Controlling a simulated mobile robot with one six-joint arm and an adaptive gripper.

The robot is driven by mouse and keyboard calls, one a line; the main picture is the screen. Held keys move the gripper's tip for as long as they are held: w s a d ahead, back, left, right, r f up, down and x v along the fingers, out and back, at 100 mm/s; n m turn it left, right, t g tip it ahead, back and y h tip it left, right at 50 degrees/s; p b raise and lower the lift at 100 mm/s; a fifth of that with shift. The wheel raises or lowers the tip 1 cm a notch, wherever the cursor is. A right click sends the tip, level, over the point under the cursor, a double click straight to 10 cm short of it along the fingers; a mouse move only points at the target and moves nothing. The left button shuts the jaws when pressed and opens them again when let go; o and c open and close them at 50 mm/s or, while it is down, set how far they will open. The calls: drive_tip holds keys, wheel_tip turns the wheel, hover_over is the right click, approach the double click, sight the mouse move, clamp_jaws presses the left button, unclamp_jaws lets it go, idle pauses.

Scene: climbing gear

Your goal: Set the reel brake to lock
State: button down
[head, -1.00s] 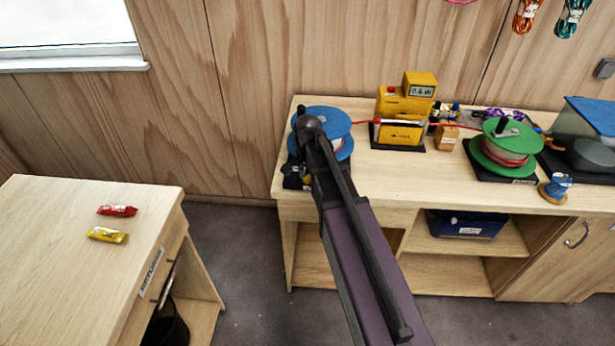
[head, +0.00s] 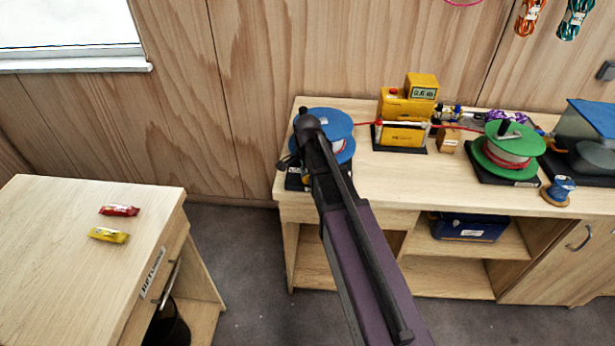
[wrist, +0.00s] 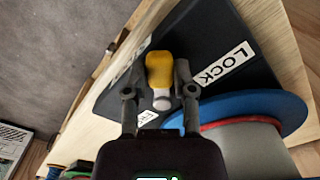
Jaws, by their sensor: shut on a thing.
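The reel brake is a lever with a yellow grip (wrist: 158,68) and a grey round end, on a black base plate (wrist: 205,35) in the wrist view. A white LOCK label (wrist: 222,64) lies to the right of the lever. A second label (wrist: 147,118) near the grey end is partly hidden. My gripper (wrist: 161,72) has a finger on each side of the yellow grip and is shut on it. The blue reel (head: 335,122) stands at the left end of the bench; it also shows in the wrist view (wrist: 265,103). My arm hides most of the brake in the head view.
A red line runs from the blue reel past a yellow meter (head: 408,105) to a green reel (head: 508,142). A small spool (head: 560,188) and a blue-lidded case (head: 590,120) stand at the right. Another table (head: 60,240) with two wrappers is at left.

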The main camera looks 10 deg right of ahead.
drive_tip(key=shift+c, duration=2.2)
unclamp_jaws()
